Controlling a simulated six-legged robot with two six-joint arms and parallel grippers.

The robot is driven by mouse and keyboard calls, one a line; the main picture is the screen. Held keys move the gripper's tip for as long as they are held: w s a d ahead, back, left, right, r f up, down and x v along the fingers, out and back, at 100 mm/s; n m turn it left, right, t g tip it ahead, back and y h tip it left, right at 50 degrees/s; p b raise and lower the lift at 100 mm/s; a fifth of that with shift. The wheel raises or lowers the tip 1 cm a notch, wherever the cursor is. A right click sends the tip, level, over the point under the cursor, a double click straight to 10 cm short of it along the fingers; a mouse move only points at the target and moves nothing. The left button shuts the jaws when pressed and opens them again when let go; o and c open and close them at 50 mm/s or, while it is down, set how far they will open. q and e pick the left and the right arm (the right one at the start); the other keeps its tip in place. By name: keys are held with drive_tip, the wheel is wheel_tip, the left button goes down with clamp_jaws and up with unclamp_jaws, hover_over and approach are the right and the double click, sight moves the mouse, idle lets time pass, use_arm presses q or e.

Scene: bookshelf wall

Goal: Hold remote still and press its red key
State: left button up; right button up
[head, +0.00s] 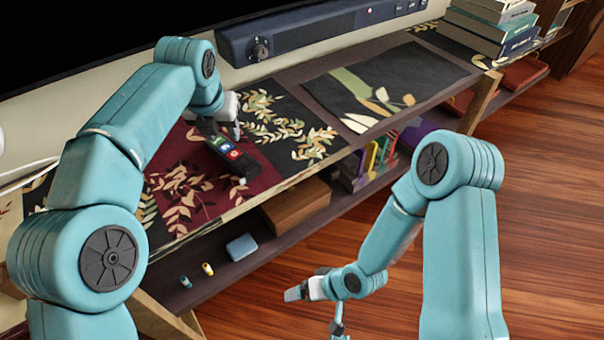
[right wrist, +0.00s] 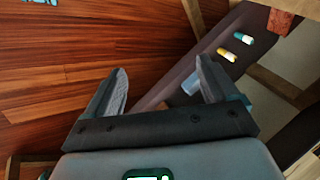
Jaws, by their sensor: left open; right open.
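The remote (head: 240,164) is dark, with green, blue and red keys near its far end. It lies on the dark red, leaf-patterned part of the shelf top. The red key (head: 234,154) faces up. My left gripper (head: 237,134) is open just above and beyond the far end of the remote; its fingers are partly hidden, and I cannot tell whether they touch it. My right gripper (head: 292,293) is low in front of the shelf, far from the remote. In the right wrist view its two fingers (right wrist: 162,85) are open with nothing between them.
A soundbar (head: 320,32) runs along the back of the shelf top. Books (head: 490,30) are stacked at the far right. The lower shelf holds a wooden box (head: 296,205), a blue block (head: 241,247) and two small bottles (head: 207,268). Open wooden floor (head: 540,230) lies in front.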

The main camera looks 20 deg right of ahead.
drive_tip(key=w+d+r+n+t+y, duration=0.1)
drive_tip(key=w+r+n+t, duration=0.1)
drive_tip(key=w+r, duration=0.45)
drive_tip(key=w+r+n+t+y, duration=0.1)
drive_tip(key=w+r+n+t, duration=0.15)
drive_tip(key=r, duration=0.65)
drive_tip(key=n+t, duration=0.2)
drive_tip(key=t, duration=0.1)
approach(247, 166)
drive_tip(key=shift+y, duration=0.3)
drive_tip(key=x, duration=0.7)
drive_tip(key=shift+w+d+f, duration=0.2)
drive_tip(key=shift+w+f, duration=0.15)
drive_tip(key=shift+w, duration=0.1)
drive_tip(key=c, duration=1.2)
use_arm(q)
drive_tip(key=shift+c, duration=0.3)
use_arm(e)
drive_tip(key=shift+s, duration=0.1)
use_arm(q)
clamp_jaws()
use_arm(e)
drive_tip(key=shift+f, duration=0.1)
